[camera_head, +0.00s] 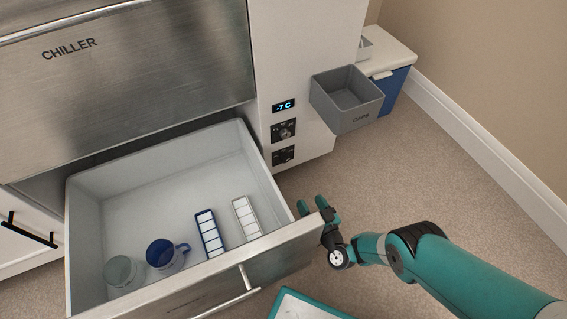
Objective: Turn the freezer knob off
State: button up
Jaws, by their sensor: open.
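Two dark knobs sit one above the other on the white side panel, the upper knob (284,130) and the lower knob (284,155). Their labels are too small to read, so I cannot tell which is the freezer's. A display (284,106) above them reads -7 C. My gripper (312,206) is open and empty, its teal fingertips pointing up the picture. It appears beside the right front corner of the pulled-out drawer (253,163), lower in the picture than the knobs and apart from them.
The drawer holds a blue mug (162,254), a clear glass (119,271), a blue ice tray (209,234) and a white ice tray (246,217). A grey CAPS bin (350,118) juts out right of the panel. A blue cooler (394,91) stands behind. Carpet (425,165) at right is clear.

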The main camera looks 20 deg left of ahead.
jog(key=b, duration=2.3)
send_near(286, 161)
jog(key=x, duration=0.4)
jog(key=b+x, duration=0.1)
jog(key=x, duration=0.1)
jog(key=b+x, duration=0.2)
jog(key=shift+a+f, duration=0.1)
jog(key=shift+f, duration=0.15)
jog(key=shift+w+a+r+b, duration=0.2)
jog(key=shift+w+a+b, duration=0.1)
jog(key=shift+w+a, duration=0.1)
jog(key=c, duration=0.9)
